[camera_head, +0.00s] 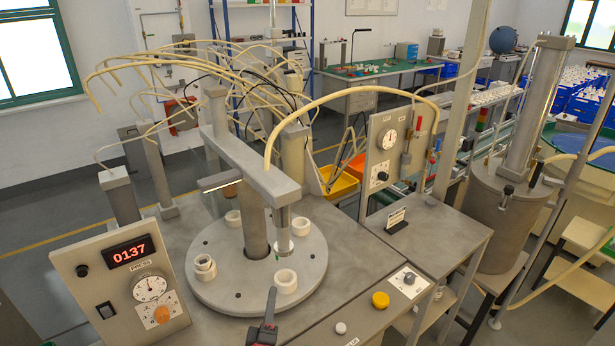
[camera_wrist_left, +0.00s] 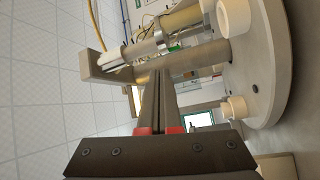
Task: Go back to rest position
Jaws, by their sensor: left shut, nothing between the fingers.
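My left gripper (camera_head: 271,291) shows at the bottom middle of the head view, at the near edge of the round turntable (camera_head: 225,296). Its dark fingers are together with nothing between them. In the left wrist view the shut fingers (camera_wrist_left: 160,74) point toward the machine's post and spindle. White ring-shaped holders stand on the turntable, and the near right holder (camera_head: 286,281) is just beyond my fingertips in the head view. I cannot tell whether the fingers touch anything. My right gripper is in neither view.
The machine's arm and spindle (camera_head: 284,243) hang over the turntable. A control box reading 0137 (camera_head: 118,292) stands at left. A gauge panel (camera_head: 385,150) and a large cylinder (camera_head: 495,215) stand to the right.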

